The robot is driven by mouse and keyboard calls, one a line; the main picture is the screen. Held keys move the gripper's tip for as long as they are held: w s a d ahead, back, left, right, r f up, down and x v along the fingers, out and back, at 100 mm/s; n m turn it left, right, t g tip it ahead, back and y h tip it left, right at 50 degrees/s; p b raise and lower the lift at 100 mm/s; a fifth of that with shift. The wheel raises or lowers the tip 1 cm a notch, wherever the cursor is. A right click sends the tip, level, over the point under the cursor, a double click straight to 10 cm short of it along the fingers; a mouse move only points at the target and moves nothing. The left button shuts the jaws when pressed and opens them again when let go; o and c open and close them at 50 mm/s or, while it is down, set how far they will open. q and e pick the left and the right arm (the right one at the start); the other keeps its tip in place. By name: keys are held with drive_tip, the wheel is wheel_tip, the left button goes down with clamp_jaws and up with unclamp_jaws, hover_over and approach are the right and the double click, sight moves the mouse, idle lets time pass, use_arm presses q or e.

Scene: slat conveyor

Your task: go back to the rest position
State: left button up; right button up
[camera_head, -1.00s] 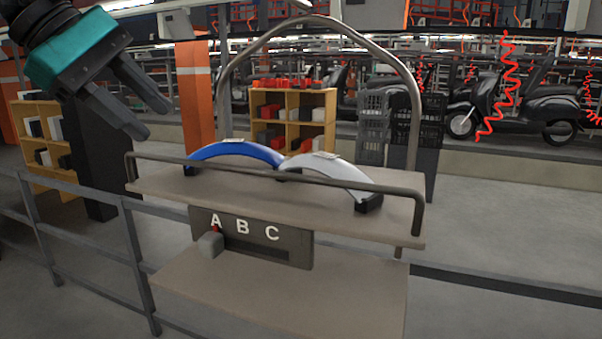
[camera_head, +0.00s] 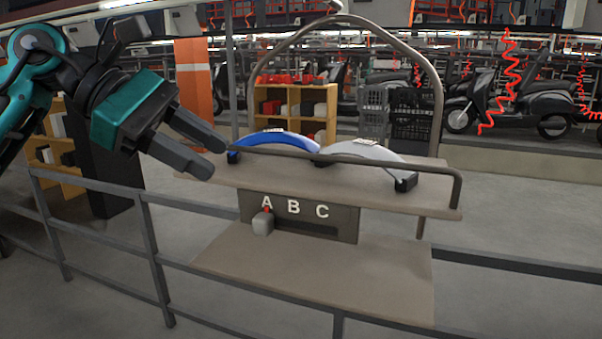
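My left gripper (camera_head: 219,159) is at the upper left in the head view, dark with a teal body. Its two fingers are apart with nothing between them. It hangs in front of and left of the stand's upper shelf (camera_head: 432,205). On that shelf lie a blue curved fender (camera_head: 275,140) and a silver-grey curved fender (camera_head: 362,150), side by side. Below it is a panel lettered A, B, C (camera_head: 345,222). A grey slider knob (camera_head: 263,223) with a red pointer sits under A. My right gripper is outside the view.
A dark rail fence (camera_head: 150,240) runs across the left and front. A lower shelf (camera_head: 320,275) of the stand is bare. Behind are a wooden shelf unit (camera_head: 331,92), dark crates (camera_head: 412,112), an orange pillar (camera_head: 192,90) and a scooter (camera_head: 520,100). Grey floor is clear at right.

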use_arm(q)
drive_tip(key=d+f+n+g+h, duration=0.1)
drive_tip(key=d+f+n+h, duration=0.55)
drive_tip(key=n+h, duration=0.3)
drive_tip(key=w+a+f+n+t+y, duration=0.1)
drive_tip(key=a+f+n+t+y, duration=0.2)
drive_tip(key=f+n+t, duration=0.75)
drive_tip(key=w+a+f+n+t+y, duration=0.1)
drive_tip(key=a+f+n+t+y, duration=0.2)
drive_tip(key=n+t, duration=0.85)
drive_tip(key=s+a+f+n+g+y, duration=0.25)
drive_tip(key=f+n+y, duration=0.25)
drive_tip(key=f+n, duration=0.4)
drive_tip(key=s+a+f+n+g+y, duration=0.1)
drive_tip(key=s+f+n+g+y, duration=0.2)
drive_tip(key=f+n, duration=0.5)
drive_tip(key=s+a+f+n+g+y, duration=0.2)
drive_tip(key=s+f+n+g+y, duration=0.2)
drive_tip(key=s+f, duration=0.8)
wheel_tip(320, 180, down, 2)
drive_tip(key=n+g, duration=0.2)
drive_tip(key=n, duration=0.1)
drive_tip(key=shift+a, duration=0.4)
drive_tip(key=shift+y, duration=0.25)
